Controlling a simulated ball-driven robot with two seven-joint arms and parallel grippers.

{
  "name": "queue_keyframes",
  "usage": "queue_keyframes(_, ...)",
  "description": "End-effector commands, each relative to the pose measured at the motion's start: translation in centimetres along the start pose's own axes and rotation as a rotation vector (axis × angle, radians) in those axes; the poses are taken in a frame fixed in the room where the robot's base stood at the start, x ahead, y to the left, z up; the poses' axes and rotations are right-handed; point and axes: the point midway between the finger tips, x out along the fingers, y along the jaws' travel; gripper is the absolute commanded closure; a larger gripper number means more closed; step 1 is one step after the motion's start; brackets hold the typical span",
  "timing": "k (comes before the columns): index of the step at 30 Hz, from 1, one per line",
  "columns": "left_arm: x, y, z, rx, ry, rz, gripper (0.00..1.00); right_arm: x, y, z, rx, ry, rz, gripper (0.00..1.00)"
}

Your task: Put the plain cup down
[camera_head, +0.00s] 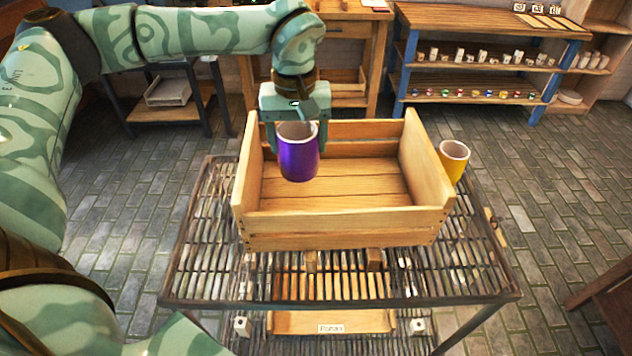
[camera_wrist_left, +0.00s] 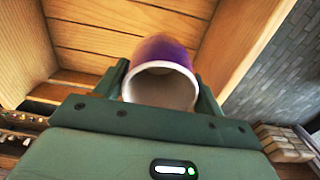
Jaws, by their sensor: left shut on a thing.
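A plain purple cup (camera_head: 298,157) with a pale inside is upright in my left gripper (camera_head: 297,133), over the left part of an open wooden crate (camera_head: 340,229). The gripper is shut on the cup near its rim, with a finger on either side. I cannot tell whether the cup's base touches the crate floor. In the left wrist view the cup (camera_wrist_left: 166,52) sits between the fingers, its mouth toward the camera, with the crate's planks (camera_wrist_left: 110,28) behind it. My right gripper is in neither view.
The crate stands on a slatted metal table (camera_head: 200,245). A yellow cup (camera_head: 453,163) stands just right of the crate. Shelves (camera_head: 490,50) with small pots and coloured items stand at the back right. The rest of the crate floor looks empty.

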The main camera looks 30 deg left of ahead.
Motion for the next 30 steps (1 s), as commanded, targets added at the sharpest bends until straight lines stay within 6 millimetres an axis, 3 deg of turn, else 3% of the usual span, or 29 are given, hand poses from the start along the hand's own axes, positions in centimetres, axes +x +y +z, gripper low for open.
queue_keyframes(1,1.4,0.0,0.0,0.001,-0.003,-0.002,0.66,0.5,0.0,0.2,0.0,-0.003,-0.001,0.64)
queue_keyframes(13,7.4,0.0,0.0,0.0,-0.002,-0.001,0.66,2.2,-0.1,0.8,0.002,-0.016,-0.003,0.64)
queue_keyframes(24,7.6,0.0,0.0,0.001,0.0,0.001,0.66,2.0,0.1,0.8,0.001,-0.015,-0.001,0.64)
queue_keyframes(25,7.7,0.0,0.0,0.001,0.0,0.0,0.28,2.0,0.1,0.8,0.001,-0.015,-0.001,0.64)
queue_keyframes(27,7.7,0.0,0.0,0.001,0.0,0.001,0.09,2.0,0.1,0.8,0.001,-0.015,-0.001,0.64)
queue_keyframes(30,7.7,0.0,0.0,0.001,0.0,0.0,0.09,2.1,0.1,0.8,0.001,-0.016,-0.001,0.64)
